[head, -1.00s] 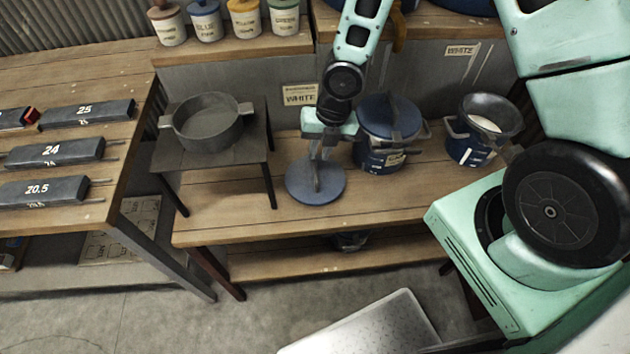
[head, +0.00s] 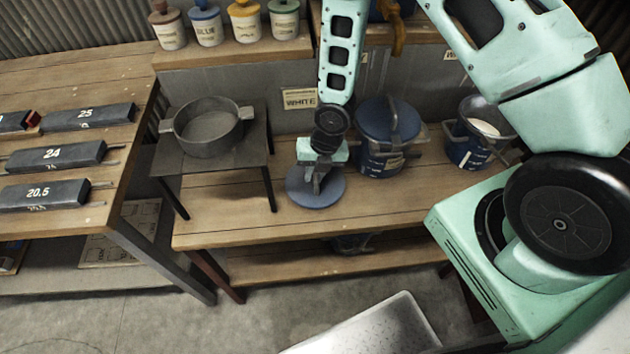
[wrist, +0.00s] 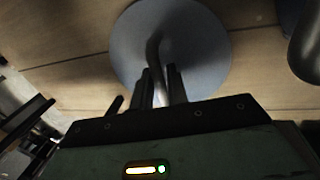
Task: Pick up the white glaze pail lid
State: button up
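The pail lid (head: 298,192) is a flat blue-grey disc with an upright handle, lying on the wooden bench in front of a WHITE sign. It also shows in the wrist view (wrist: 205,50), where its curved grey handle (wrist: 155,48) rises from the middle. My gripper (head: 316,184) points down over the lid. In the wrist view its two dark fingers (wrist: 161,80) stand on either side of the handle, close to it. I cannot tell whether they press on it. An open blue pail (head: 462,150) with white contents under a dark rim stands at the right.
A blue lidded pail (head: 380,160) stands just right of my gripper. A grey basin (head: 208,135) sits on a small dark stand (head: 180,165) to the left. Several small jars (head: 208,32) line the shelf behind. The bench front is clear.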

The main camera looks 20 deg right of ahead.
grip_shut()
